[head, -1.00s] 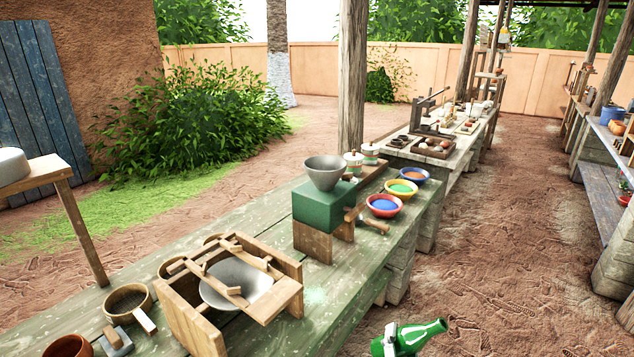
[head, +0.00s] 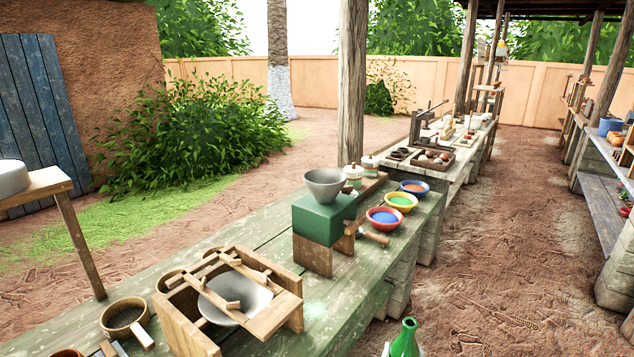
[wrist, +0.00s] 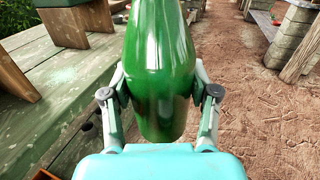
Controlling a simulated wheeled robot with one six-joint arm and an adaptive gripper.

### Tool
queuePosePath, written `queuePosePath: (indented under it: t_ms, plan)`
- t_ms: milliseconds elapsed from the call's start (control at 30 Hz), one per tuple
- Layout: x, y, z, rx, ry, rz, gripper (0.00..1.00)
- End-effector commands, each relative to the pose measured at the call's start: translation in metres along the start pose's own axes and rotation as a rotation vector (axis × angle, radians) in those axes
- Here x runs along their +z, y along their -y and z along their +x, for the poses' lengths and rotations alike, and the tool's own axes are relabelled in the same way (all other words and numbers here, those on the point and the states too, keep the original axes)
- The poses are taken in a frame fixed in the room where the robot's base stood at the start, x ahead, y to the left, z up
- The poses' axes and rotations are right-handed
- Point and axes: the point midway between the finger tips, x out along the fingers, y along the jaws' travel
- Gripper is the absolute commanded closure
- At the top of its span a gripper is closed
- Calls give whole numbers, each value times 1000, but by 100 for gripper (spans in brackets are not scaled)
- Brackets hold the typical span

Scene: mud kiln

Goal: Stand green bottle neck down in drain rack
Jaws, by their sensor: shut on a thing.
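The green bottle (head: 404,341) shows at the bottom edge of the head view, with its neck pointing up; its lower part is cut off. In the wrist view the bottle (wrist: 160,60) fills the middle, running out of the top edge. My gripper (wrist: 160,92) is shut on its body, one finger on each side. In the head view the gripper is almost wholly out of frame. A wooden rack (head: 286,302) with crossed slats, seemingly the drain rack, stands on the green bench over a grey bowl (head: 250,301). The bottle is right of it, beyond the bench edge.
Behind the rack stands a green box (head: 318,222) on wooden legs with a grey hopper (head: 325,184). Bowls of coloured powder (head: 384,218) sit beside it. A round sieve (head: 124,316) lies left of the rack. The earth aisle (head: 500,270) at right is open.

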Motion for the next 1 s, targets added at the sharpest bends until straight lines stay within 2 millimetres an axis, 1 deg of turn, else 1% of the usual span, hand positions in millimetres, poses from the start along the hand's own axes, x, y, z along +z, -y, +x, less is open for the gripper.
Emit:
queuePosePath:
  t_ms: [167,1000]
  plan:
    - [0,0,0,0,1,-158,82]
    - [0,0,0,0,1,-1128,82]
